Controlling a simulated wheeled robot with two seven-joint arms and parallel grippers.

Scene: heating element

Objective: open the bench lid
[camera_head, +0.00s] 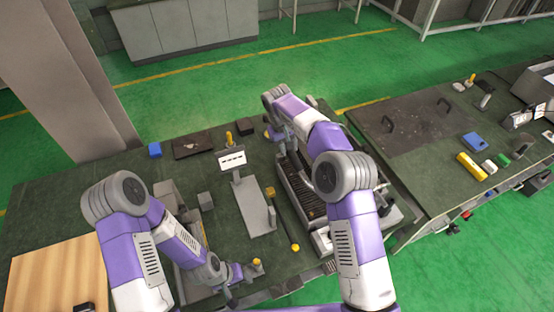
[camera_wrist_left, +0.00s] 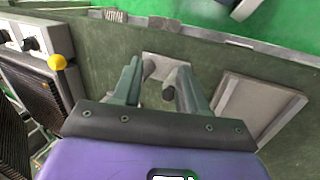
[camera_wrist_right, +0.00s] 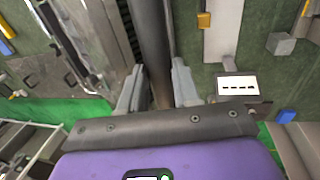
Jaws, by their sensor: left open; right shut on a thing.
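The ribbed dark heating unit (camera_head: 302,188) stands at the right end of the near green bench, partly hidden by my right arm. My right gripper (camera_head: 284,138) is at its far left corner. In the right wrist view its fingers (camera_wrist_right: 157,82) are shut on a thick grey bar (camera_wrist_right: 150,35). I cannot tell whether this bar is the lid's handle or how far any lid stands open. My left gripper (camera_head: 232,290) is low at the bench's front edge. In the left wrist view its fingers (camera_wrist_left: 158,80) are open, with a small grey metal fitting (camera_wrist_left: 164,68) beyond them.
A grey stand with a white label (camera_head: 232,160) and a yellow-ended rod (camera_head: 283,222) lie left of the unit. A wooden board (camera_head: 50,278) is at the left. A second bench (camera_head: 400,165) on the right carries a dark panel with handles (camera_head: 415,120) and several coloured blocks.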

